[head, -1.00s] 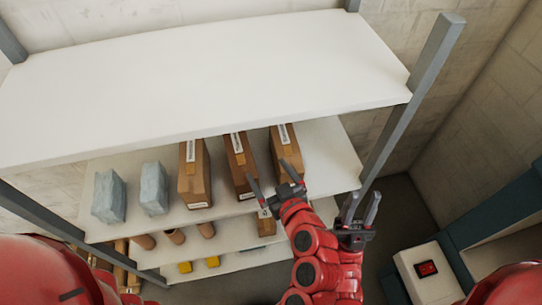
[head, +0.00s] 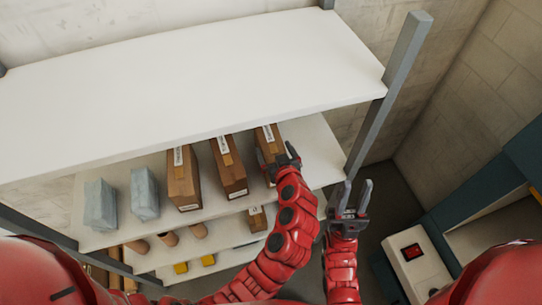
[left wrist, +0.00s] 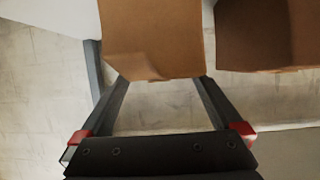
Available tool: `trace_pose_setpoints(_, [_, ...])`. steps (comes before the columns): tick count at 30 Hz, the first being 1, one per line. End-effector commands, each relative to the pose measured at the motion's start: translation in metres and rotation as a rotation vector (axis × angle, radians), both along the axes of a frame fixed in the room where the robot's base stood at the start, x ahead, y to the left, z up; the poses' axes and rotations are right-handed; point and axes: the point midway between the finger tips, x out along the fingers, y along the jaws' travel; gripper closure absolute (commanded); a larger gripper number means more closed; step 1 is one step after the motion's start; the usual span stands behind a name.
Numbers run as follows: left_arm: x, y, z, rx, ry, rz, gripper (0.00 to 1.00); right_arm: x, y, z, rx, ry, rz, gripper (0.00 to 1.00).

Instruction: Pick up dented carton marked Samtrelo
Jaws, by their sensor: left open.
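Three brown cartons stand in a row on the middle shelf: a left carton (head: 183,184), a middle carton (head: 229,172) and a right carton (head: 267,138). Each has a white label, too small to read. My left gripper (head: 277,158) is open at the front of the right carton, which it partly hides. In the left wrist view, a carton (left wrist: 155,38) with a creased, dented lower edge lies between and beyond the open fingers (left wrist: 162,80); contact cannot be told. A second carton (left wrist: 268,35) is to its right. My right gripper (head: 352,193) is open and empty, right of the shelf.
Two grey-blue blocks (head: 145,193) stand left of the cartons. A large white upper shelf (head: 190,85) overhangs the row. A grey post (head: 385,100) rises at the right. Lower shelves hold brown cylinders and yellow pieces. A white machine with a red panel (head: 411,252) stands at right.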

Motion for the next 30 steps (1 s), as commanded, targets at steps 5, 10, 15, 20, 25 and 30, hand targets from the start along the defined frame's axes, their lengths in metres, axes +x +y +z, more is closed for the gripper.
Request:
trace_pose_setpoints(5, [0.027,0.008,-0.006,0.004,0.001,0.005,0.00,0.000,0.000,0.011,0.000,0.000,0.000,0.66])
trace_pose_setpoints(10, [0.038,0.010,-0.011,-0.002,-0.003,0.001,0.00,0.000,0.000,0.012,0.000,0.000,0.000,0.66])
trace_pose_setpoints(15, [0.038,0.010,-0.012,-0.002,-0.002,0.001,0.00,0.000,0.000,0.012,0.000,0.000,0.000,0.66])
trace_pose_setpoints(20, [0.038,0.010,-0.012,-0.002,-0.001,0.001,0.22,0.000,0.000,0.012,0.000,0.000,0.000,0.66])
trace_pose_setpoints(25, [0.038,0.010,-0.012,-0.001,-0.001,0.002,0.52,0.000,0.000,0.012,0.000,0.000,0.000,0.66])
trace_pose_setpoints(30, [0.038,0.010,-0.012,-0.001,-0.001,0.002,0.83,0.000,0.000,0.012,0.000,0.000,0.000,0.66])
